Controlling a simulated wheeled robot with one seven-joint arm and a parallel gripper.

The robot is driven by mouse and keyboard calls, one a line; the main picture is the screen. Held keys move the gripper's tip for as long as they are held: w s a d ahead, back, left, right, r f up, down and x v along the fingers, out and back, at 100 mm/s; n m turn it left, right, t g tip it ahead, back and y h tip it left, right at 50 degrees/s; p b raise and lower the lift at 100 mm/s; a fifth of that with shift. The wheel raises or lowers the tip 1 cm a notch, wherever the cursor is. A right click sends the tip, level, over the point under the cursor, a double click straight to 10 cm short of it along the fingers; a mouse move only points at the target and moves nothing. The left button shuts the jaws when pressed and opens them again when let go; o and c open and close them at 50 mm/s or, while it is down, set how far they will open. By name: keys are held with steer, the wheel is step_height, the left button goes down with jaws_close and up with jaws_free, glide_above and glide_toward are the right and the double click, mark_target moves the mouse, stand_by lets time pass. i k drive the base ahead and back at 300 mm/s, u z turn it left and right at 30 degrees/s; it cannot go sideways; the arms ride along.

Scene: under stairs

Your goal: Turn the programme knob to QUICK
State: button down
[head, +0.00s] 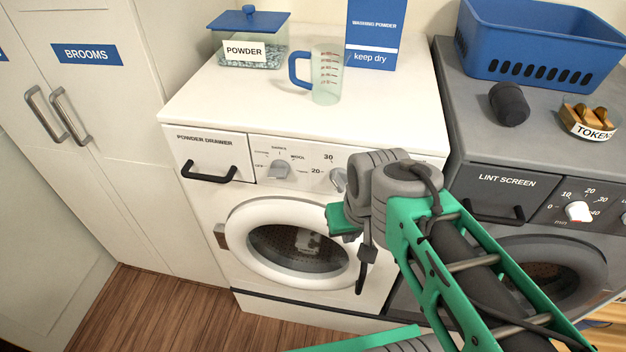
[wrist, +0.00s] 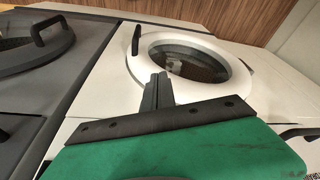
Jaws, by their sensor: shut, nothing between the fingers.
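The programme knob (head: 279,170) is a grey knob on the white washing machine (head: 215,115), left of centre on its front panel in the head view. Small labels ring it, among them OFF and WOOL; the rest are too small to read surely, and I cannot tell where its pointer stands. My gripper (wrist: 157,88) shows in the wrist view with its dark fingers together and empty, over the machine's front near the round door. In the head view its green hand is below and right of the knob, apart from it; the fingers are not clear there. The wrist view does not show the knob.
A second knob (head: 339,179) with temperature marks sits right of the programme knob, partly behind my arm. The powder drawer handle (head: 209,173) juts out at left. The round door (head: 297,243) is shut below. A grey dryer (head: 500,150) stands at right.

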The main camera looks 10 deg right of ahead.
mark_target(279, 170)
steer(key=u, duration=0.85)
steer(key=k, duration=1.1)
steer(key=u, duration=0.45)
steer(key=i, duration=0.6)
steer(key=u, duration=0.35)
